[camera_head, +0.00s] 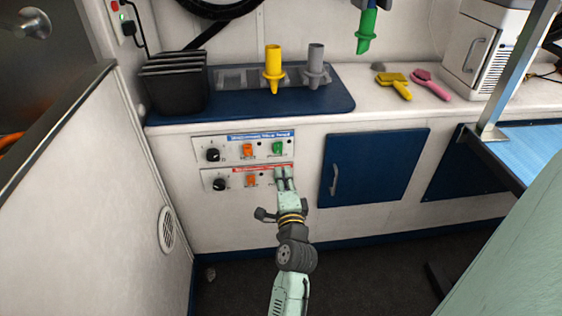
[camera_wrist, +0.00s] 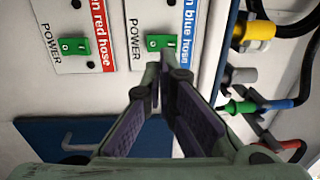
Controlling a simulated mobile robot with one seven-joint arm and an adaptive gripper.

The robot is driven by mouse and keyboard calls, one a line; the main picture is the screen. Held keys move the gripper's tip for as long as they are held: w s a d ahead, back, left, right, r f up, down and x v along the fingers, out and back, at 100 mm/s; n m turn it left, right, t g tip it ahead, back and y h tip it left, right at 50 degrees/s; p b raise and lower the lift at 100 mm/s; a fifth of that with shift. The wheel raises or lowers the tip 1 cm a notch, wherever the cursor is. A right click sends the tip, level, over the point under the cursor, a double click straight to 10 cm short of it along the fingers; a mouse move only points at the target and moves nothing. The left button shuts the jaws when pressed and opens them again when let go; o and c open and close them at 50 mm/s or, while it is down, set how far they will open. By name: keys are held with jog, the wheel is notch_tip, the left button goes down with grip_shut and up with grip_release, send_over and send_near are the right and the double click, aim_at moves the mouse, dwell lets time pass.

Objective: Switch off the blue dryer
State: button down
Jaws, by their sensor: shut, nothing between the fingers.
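The upper control panel (camera_head: 230,147) has a blue label and a green power switch (camera_head: 278,148). In the wrist view this panel's label ends in "blue hose", and its green power switch (camera_wrist: 161,42) shows just beyond my fingertips. The lower panel (camera_head: 210,174) has a red label; its green switch is hidden behind my gripper in the head view but shows in the wrist view (camera_wrist: 74,46). My gripper (camera_head: 284,174) is shut and empty, its fingertips (camera_wrist: 160,70) close to the panels. I cannot tell whether they touch anything.
A blue cabinet door (camera_head: 375,165) with a handle is right of the panels. Above, the counter holds a black bin (camera_head: 175,90), yellow nozzle (camera_head: 273,68), grey nozzle (camera_head: 316,66) and brushes (camera_head: 395,84). A green nozzle (camera_head: 367,30) hangs above. A blue-topped table (camera_head: 535,145) stands at right.

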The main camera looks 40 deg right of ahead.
jog(key=v, duration=0.4)
jog(key=shift+s+a, duration=0.1)
dwell(0.5)
